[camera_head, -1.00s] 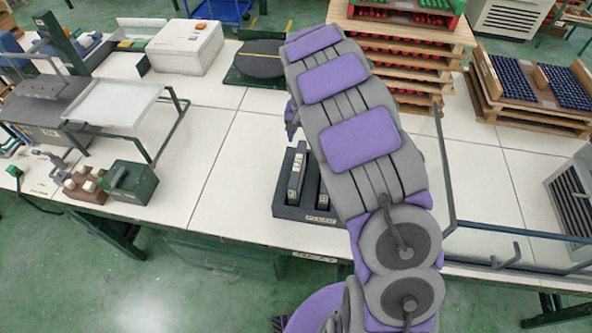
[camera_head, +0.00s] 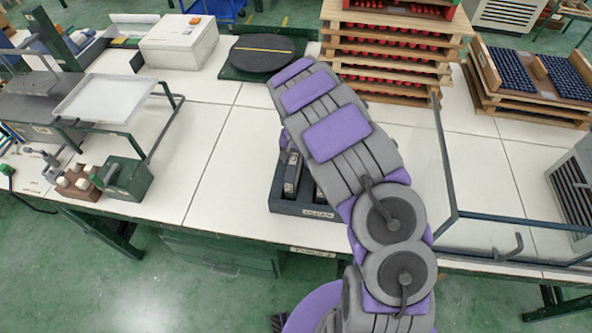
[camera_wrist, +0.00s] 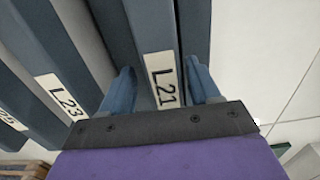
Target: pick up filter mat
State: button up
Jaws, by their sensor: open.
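A dark rack (camera_head: 305,209) with a label on its front stands on the white table, partly hidden behind my arm. Dark upright slabs stand in it, and one slab (camera_head: 292,178) shows clearly. I take these slabs to be the filter mats. In the wrist view a dark slab labelled L21 (camera_wrist: 150,25) is between the two blue fingers of my gripper (camera_wrist: 162,88). The fingers are open, one on each side of the slab; I cannot tell whether they touch it. A slab labelled L23 (camera_wrist: 45,65) is to the left.
A green box (camera_head: 128,180) and a brown block holder (camera_head: 80,183) stand at the left. A round black turntable (camera_head: 262,54) is behind. A dark metal frame (camera_head: 443,150) rises to the right of my arm. Table between green box and rack is clear.

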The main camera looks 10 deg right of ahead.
jog(key=f, duration=0.1)
jog(key=a+f, duration=0.1)
jog(key=f, duration=0.1)
jog(key=shift+a, duration=0.1)
jog(key=shift+d, duration=0.45)
jog(key=c, duration=0.7)
jog(key=shift+a, duration=0.35)
jog(key=shift+c, duration=0.9)
